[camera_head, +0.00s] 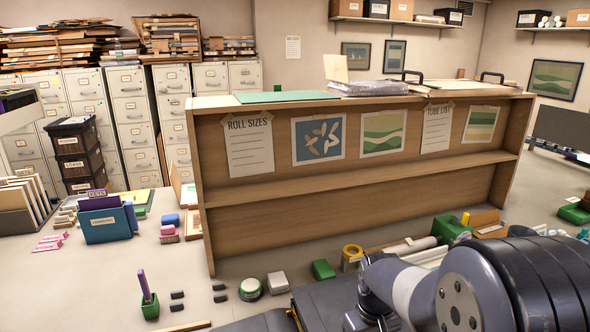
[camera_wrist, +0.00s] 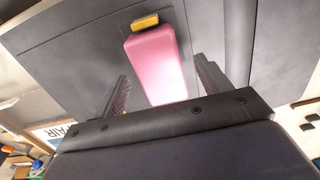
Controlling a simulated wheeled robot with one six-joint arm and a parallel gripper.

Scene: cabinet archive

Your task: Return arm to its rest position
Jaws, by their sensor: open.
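My gripper (camera_wrist: 160,66) shows in the wrist view with its two dark fingers spread apart. A pink block-like thing (camera_wrist: 152,60) with a yellow piece (camera_wrist: 145,22) at its far end lies on a dark flat surface. In the picture it lies between and beyond the fingers, with visible gaps on both sides. In the head view my arm is folded low at the right front, and my gripper is not visible there.
A wooden shelf unit (camera_head: 350,190) with pinned sheets stands ahead on the pale worktop. Near its foot are a green block (camera_head: 323,269), a yellow tape roll (camera_head: 352,257) and a green pen cup (camera_head: 149,306). A blue file box (camera_head: 108,224) stands left. Filing cabinets (camera_head: 130,115) line the back.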

